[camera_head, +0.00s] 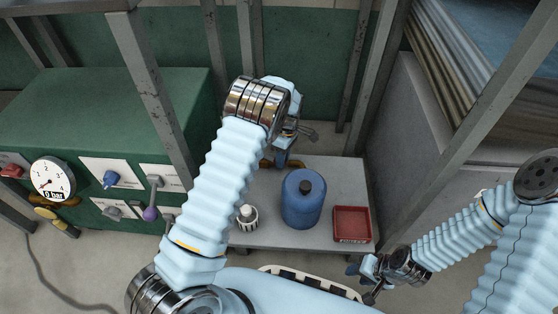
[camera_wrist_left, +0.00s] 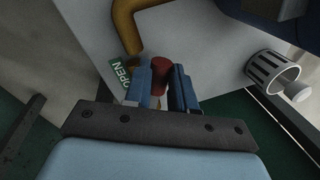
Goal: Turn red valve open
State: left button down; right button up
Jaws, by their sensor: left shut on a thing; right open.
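The red valve (camera_wrist_left: 160,75) shows in the left wrist view as a red, rounded handle between the two blue fingers of my left gripper (camera_wrist_left: 167,88), which is shut on it. A green "OPEN" label (camera_wrist_left: 121,75) lies just left of the fingers. A yellow pipe (camera_wrist_left: 127,27) bends above the valve. In the head view my left gripper (camera_head: 284,150) is low at the back of the grey table, and its wrist and arm hide the valve. My right gripper (camera_head: 368,278) is open and empty at the lower right, in front of the table.
A blue jug (camera_head: 303,205) and a white slotted container (camera_head: 247,220) stand on the grey table (camera_head: 335,172), with a red tray (camera_head: 352,209) at right. A green cabinet at left carries a pressure gauge (camera_head: 52,178) reading 0 bar, and several levers. Grey metal posts rise around the table.

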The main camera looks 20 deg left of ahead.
pick_arm(q)
jog(key=shift+w+a+n+h, duration=0.1)
jog(key=shift+w+n+h, duration=0.15)
jog(key=shift+w+n, duration=0.8)
jog(key=shift+w+a+n+h, duration=0.1)
jog(key=shift+w+n+h, duration=0.15)
jog(key=shift+w+n, duration=0.75)
jog(key=shift+s+n, duration=0.35)
jog(key=shift+n, duration=0.1)
jog(key=c, duration=0.9)
grip_release()
jog(key=shift+c, duration=0.2)
notch_tip(320, 180, up, 14)
jog(key=w+p, duration=0.2)
jog(key=shift+w+a+f+p, duration=0.2)
jog(key=shift+w+a+p, duration=0.05)
jog(key=shift+a+p, duration=0.15)
jog(key=shift+s+f, duration=0.1)
